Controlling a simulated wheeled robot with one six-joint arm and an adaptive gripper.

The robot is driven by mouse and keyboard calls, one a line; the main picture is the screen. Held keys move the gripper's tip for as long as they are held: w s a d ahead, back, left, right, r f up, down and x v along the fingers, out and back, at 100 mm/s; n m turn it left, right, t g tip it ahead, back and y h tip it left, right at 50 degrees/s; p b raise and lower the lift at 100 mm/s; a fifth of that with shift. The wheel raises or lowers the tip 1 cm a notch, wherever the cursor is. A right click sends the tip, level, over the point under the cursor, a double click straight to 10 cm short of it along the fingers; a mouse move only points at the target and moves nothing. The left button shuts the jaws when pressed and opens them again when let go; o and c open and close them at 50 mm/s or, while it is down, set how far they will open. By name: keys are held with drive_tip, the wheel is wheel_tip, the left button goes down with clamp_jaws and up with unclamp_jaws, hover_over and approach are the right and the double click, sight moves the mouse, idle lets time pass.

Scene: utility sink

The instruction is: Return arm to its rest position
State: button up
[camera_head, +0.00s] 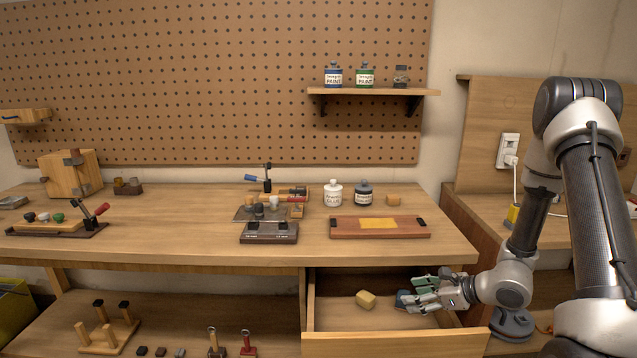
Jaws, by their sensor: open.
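My arm reaches in from the right side of the head view. My gripper (412,294) is open, with its fingers pointing left over the right part of an open drawer (400,343) below the workbench. A yellow block (366,299) lies in the drawer, left of the fingers and apart from them. A small blue-grey thing (403,298) shows right at the fingertips; I cannot tell whether they touch it. Green patches show along the fingers, and I cannot tell what they belong to. The fingers partly hide the drawer floor behind them.
The workbench (300,218) above the drawer holds a wooden board (380,227), a white bottle (333,193), a dark jar (365,194) and clamp fixtures. A shelf (373,91) with paint bottles hangs above. A side counter with a plugged-in socket (508,150) stands behind my arm.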

drive_tip(key=s+a+r+n+g, duration=0.25)
drive_tip(key=s+r+n, duration=0.35)
drive_tip(key=r, duration=0.3)
drive_tip(key=s+a+r+n+g, duration=0.1)
drive_tip(key=s+r+n+g, duration=0.2)
drive_tip(key=s+r+n, duration=0.5)
drive_tip(key=s+d+r+n+t+h, duration=0.2)
drive_tip(key=s+d+r+n+h, duration=0.6)
drive_tip(key=r, duration=0.7)
drive_tip(key=shift+s+d+n+h, duration=0.4)
drive_tip(key=shift+s+d+n, duration=0.9)
drive_tip(key=shift+s+d, duration=1)
drive_tip(key=shift+w+d, duration=0.3)
